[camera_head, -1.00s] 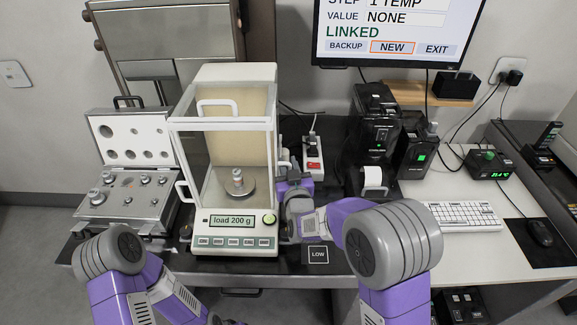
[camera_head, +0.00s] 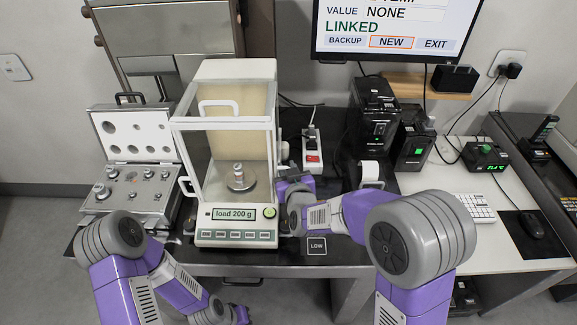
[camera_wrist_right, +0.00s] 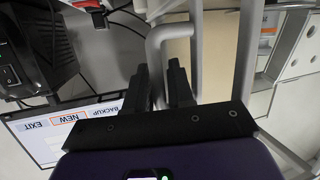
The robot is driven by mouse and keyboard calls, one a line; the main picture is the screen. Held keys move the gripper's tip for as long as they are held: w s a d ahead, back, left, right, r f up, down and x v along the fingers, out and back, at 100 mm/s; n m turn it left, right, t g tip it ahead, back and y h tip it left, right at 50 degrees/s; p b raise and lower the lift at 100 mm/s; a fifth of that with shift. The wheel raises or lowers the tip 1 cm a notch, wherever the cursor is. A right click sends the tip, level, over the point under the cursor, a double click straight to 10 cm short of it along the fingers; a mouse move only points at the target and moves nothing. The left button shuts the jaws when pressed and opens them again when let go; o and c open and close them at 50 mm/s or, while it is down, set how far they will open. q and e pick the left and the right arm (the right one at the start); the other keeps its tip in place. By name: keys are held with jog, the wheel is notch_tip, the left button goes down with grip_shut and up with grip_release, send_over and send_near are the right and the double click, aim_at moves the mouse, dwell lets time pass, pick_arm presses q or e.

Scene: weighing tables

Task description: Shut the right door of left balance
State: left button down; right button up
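The left balance (camera_head: 236,237) is a white weighing case with clear walls and a "load 200 g" display. A metal weight (camera_head: 238,174) stands on its pan (camera_head: 241,187). My right gripper (camera_head: 296,180) is beside the case's right side; its fingers are hard to make out in the head view. In the right wrist view my right gripper (camera_wrist_right: 158,66) has its two black fingers apart. The bar of a white handle (camera_wrist_right: 154,48) runs between them, with a gap visible. How far the right door stands open cannot be told. My left arm is at the lower left, its fingers out of view.
An open weight case (camera_head: 130,190) stands left of the balance. A power strip (camera_head: 312,155), a small printer (camera_head: 371,173) and black devices (camera_head: 376,115) stand to the right. A "LOW" label (camera_head: 317,246) lies on the dark table in front.

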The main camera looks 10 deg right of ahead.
jog(key=shift+s+a+r, duration=0.15)
jog(key=shift+r, duration=0.55)
jog(key=shift+s+f, duration=0.15)
jog(key=shift+s, duration=0.3)
jog(key=s+d, duration=0.1)
jog(key=s, duration=0.6)
jog(key=shift+s+d+f, duration=0.15)
jog(key=shift+s+f, duration=0.1)
jog(key=shift+s, duration=0.05)
jog(key=shift+f, duration=0.1)
